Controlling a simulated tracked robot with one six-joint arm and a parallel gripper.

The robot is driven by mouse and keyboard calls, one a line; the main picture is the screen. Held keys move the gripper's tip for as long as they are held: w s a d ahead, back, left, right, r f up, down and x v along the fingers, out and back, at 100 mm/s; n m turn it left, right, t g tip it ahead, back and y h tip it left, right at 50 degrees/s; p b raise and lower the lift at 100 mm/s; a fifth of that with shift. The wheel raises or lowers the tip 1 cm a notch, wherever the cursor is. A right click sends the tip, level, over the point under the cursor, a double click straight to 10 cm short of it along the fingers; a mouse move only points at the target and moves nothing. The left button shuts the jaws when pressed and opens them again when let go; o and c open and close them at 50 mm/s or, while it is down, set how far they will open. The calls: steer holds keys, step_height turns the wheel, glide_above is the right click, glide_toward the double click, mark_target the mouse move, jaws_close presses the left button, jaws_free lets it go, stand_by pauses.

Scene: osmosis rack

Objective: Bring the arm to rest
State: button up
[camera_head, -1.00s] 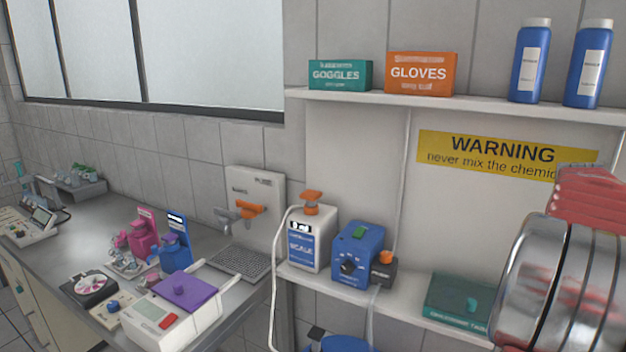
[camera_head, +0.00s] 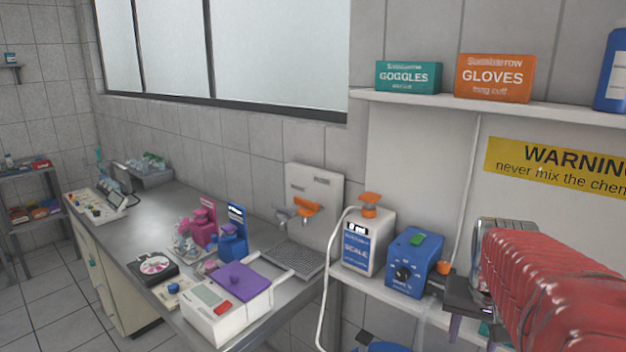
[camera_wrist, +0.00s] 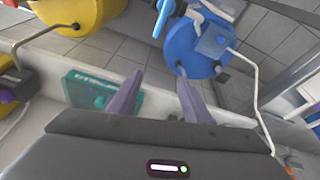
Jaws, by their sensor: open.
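My arm, with its red ribbed sleeve, enters at the lower right of the head view. My gripper (camera_wrist: 158,98) shows in the wrist view as two grey-purple fingers, spread apart with nothing between them. In the head view its dark body and purple fingers (camera_head: 470,325) show beside the shelf, close to the blue device. Below the fingers in the wrist view lie a teal box (camera_wrist: 88,88) on the shelf edge and a blue drum (camera_wrist: 195,48) on the floor.
A blue device (camera_head: 412,262) and a white SCALE unit (camera_head: 368,243) stand on the lower shelf. The steel bench (camera_head: 150,215) holds several instruments. A yellow drum (camera_wrist: 80,12) stands at the wrist view's top left. Tiled floor (camera_head: 60,305) is clear at the left.

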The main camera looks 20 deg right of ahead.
steer(key=s+a+n+t+y, duration=0.1)
steer(key=a+n, duration=0.8)
steer(key=a, duration=1.9)
steer(key=shift+s+a+t+y, duration=0.15)
steer(key=shift+s+t+y, duration=0.1)
steer(key=shift+t+y, duration=0.8)
steer(key=shift+c, duration=0.6)
steer(key=shift+c, duration=1.2)
